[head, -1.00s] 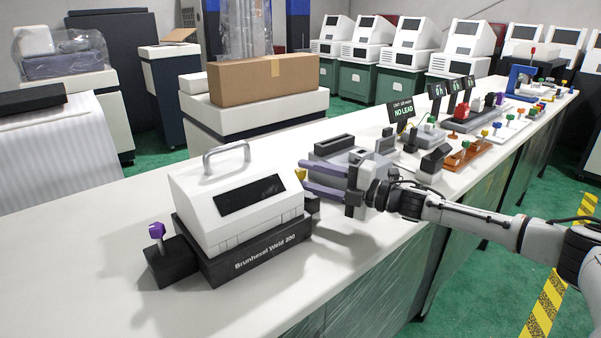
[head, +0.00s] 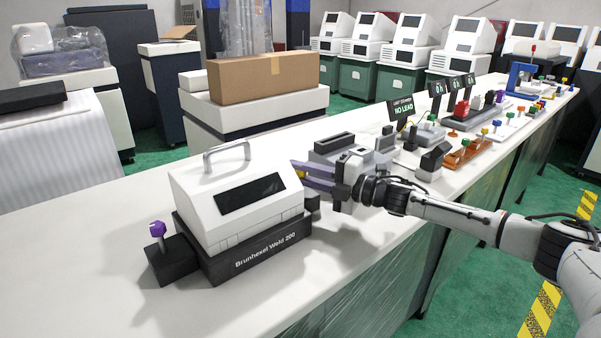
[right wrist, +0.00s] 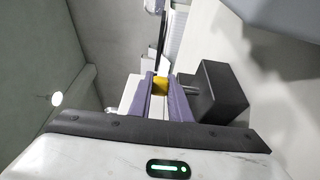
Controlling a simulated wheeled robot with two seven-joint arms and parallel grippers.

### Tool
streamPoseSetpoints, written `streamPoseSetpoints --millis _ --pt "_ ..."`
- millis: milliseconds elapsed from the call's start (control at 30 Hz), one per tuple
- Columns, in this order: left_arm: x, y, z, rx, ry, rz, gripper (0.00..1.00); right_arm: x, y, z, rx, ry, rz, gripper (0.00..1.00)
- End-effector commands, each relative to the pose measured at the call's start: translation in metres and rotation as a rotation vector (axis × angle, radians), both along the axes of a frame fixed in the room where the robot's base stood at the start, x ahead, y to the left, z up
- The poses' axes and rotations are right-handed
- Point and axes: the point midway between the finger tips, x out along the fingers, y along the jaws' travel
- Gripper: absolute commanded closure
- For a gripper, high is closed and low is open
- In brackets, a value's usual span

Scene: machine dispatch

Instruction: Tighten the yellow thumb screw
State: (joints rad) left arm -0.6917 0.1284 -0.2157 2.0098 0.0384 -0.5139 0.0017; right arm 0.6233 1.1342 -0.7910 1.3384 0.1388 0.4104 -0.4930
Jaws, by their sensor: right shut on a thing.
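The yellow thumb screw (right wrist: 160,86) sits between the purple fingers of my right gripper (right wrist: 162,92) in the right wrist view. The fingers are shut on its head, and its metal shaft runs right into a black block (right wrist: 220,92). In the head view, my right gripper (head: 312,174) is at the right end of the white Brunhexel Weld 200 machine (head: 236,205), with a sliver of yellow showing between its fingers. A purple thumb screw (head: 156,230) stands on the black block at the machine's left end. My left gripper is not in view.
A grey device (head: 345,145) stands just behind my right gripper. A "NO LEAD" sign (head: 402,108), coloured knobs and an orange tray (head: 463,155) continue along the bench to the right. The bench top (head: 330,240) in front of the machine is clear.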

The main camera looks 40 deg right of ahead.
Motion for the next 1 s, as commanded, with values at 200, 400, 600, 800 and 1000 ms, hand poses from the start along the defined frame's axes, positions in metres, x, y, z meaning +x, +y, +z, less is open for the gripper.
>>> streamPoseSetpoints --millis 200,400,600,800,1000 --pt "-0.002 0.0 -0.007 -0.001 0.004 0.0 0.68 -0.001 0.001 -0.003 0.0 0.002 -0.045 1.0" --pt "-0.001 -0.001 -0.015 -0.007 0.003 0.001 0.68 -0.001 0.002 -0.006 0.006 0.004 -0.155 1.0" --pt "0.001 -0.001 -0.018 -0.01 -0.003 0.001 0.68 -0.001 0.002 -0.003 0.007 0.001 -0.293 1.0" --pt "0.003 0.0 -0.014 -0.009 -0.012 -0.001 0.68 -0.001 0.002 -0.001 0.007 0.001 -0.421 1.0" --pt "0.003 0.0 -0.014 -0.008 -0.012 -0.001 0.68 0.0 0.001 -0.001 0.004 0.002 -0.509 1.0"
